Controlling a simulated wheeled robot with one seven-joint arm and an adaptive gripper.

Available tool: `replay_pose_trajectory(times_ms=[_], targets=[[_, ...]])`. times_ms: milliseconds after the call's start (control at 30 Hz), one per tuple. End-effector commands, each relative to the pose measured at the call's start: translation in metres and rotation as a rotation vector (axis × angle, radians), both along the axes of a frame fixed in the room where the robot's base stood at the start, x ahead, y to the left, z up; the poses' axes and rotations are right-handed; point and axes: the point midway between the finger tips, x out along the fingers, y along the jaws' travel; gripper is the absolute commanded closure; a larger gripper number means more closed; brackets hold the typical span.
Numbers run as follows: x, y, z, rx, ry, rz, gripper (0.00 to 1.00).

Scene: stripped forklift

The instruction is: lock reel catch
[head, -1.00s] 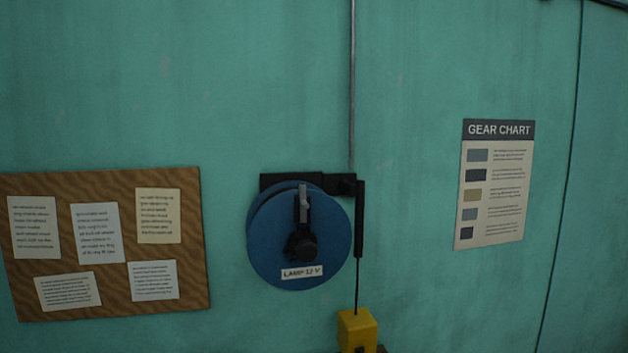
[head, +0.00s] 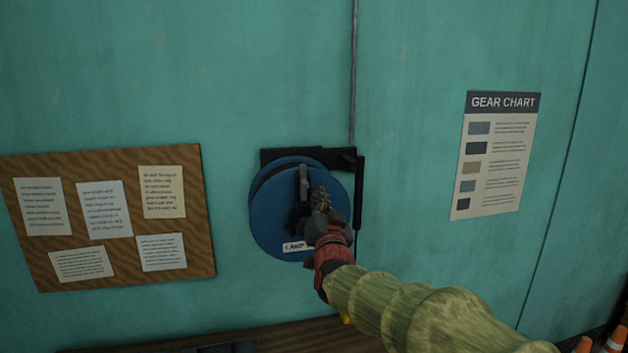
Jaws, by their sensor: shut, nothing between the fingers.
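The blue reel (head: 275,225) hangs on the teal wall from a black bracket (head: 285,156). A grey lever-like catch (head: 304,182) stands upright on the reel's face, above a dark hub that is partly hidden. My gripper (head: 319,192) is shut and empty. It is in front of the reel, just right of and slightly below the catch in the picture; whether it touches the catch I cannot tell. My arm covers the reel's lower right and part of the white label (head: 294,247).
A cork board (head: 110,276) with several notes is on the left wall. A gear chart (head: 495,155) hangs on the right. A grey pipe (head: 354,75) runs up above the reel. A wooden edge (head: 290,337) lies below, and orange cones (head: 614,342) stand at bottom right.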

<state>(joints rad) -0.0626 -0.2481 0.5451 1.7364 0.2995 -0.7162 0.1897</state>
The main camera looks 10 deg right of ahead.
Motion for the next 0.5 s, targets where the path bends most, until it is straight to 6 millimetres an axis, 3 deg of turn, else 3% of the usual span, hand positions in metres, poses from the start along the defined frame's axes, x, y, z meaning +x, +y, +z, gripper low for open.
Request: replay_pose_trajectory(times_ms=[200, 500], targets=[[-0.006, -0.006, 0.018, 0.012, -0.077, -0.018, 1.00], [-0.006, -0.006, 0.018, 0.016, -0.077, -0.017, 1.00]])
